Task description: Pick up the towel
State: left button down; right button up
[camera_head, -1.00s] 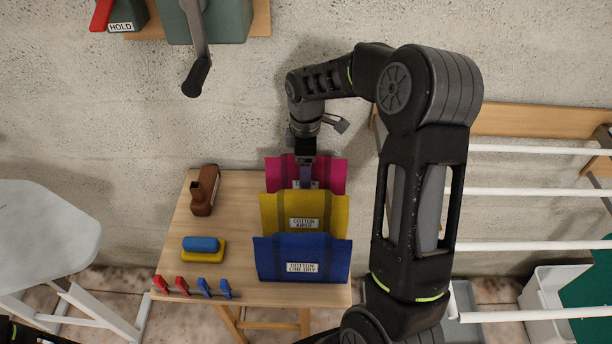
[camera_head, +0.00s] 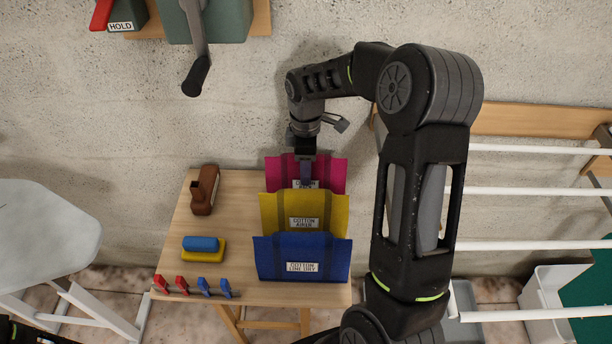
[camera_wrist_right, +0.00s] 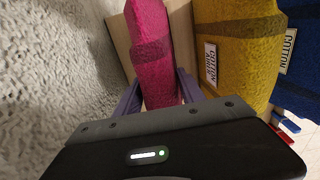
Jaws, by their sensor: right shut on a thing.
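Three folded, labelled towels stand in a row on a small wooden table (camera_head: 240,288). The pink towel (camera_head: 335,175) is at the back by the wall, with its label partly hidden. The yellow towel (camera_head: 270,215) is in the middle and the blue towel (camera_head: 265,258) is at the front. My right gripper (camera_head: 305,183) reaches down over the pink towel and is shut on it. In the right wrist view its purple fingers lie on either side of the pink towel (camera_wrist_right: 150,50). The yellow towel (camera_wrist_right: 240,45) stands close beside it. My left gripper is not in view.
A white-barred rack (camera_head: 540,194) stands at right, an ironing board (camera_head: 45,235) at left. A crank (camera_head: 197,70) hangs above.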

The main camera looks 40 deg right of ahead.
grip_shut()
notch_tip(320, 180, up, 10)
jog(key=shift+r+b, duration=0.1)
jog(key=shift+b, duration=0.25)
dwell(0.8)
